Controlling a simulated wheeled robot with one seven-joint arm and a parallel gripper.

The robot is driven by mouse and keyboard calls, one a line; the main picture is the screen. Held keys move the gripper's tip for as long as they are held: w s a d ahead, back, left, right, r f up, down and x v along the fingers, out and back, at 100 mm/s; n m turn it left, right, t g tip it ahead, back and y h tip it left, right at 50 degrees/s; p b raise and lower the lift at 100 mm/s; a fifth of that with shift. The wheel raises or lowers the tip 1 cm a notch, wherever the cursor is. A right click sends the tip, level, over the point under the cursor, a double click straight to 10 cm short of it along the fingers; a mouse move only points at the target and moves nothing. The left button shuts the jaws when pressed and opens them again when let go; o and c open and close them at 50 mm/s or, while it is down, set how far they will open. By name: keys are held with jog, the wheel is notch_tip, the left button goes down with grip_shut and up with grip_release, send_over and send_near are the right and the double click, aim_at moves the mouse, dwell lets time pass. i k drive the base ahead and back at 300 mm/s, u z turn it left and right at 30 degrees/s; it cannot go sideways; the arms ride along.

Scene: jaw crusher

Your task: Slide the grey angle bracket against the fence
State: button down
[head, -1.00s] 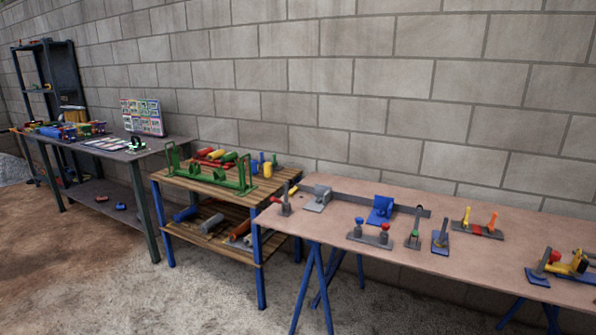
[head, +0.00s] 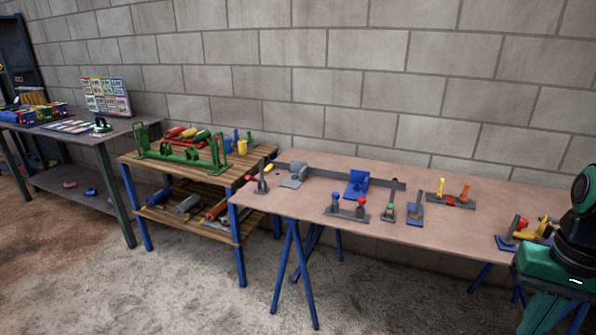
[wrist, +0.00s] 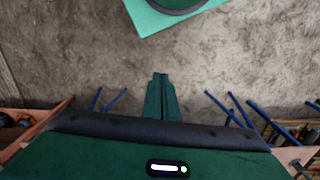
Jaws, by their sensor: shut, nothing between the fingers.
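The grey angle bracket (head: 293,177) sits near the far left end of the pinkish-brown table, in the head view. The fence (head: 330,173) is a long grey bar along the back of that table. The bracket is close in front of its left part; I cannot tell whether they touch. A blue bracket (head: 357,184) stands near the fence further right. My gripper (wrist: 160,78) shows in the wrist view with its green fingers together and empty, over the concrete floor. It is away from the bracket, which the wrist view does not show.
The table (head: 310,222) also bears a red-and-blue-knobbed fixture (head: 347,212), upright clamps (head: 388,210) and a yellow-and-orange-pegged block (head: 452,200). A wooden shelf cart (head: 205,160) with a green rack stands to the left. Bare floor (head: 370,290) lies in front. Blue trestle legs (head: 292,275) stand under the table.

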aim_at(299, 169)
jog(key=u, duration=0.7)
jog(key=i, duration=1.8)
jog(key=z, duration=0.6)
jog(key=i, duration=0.45)
jog(key=z, duration=0.35)
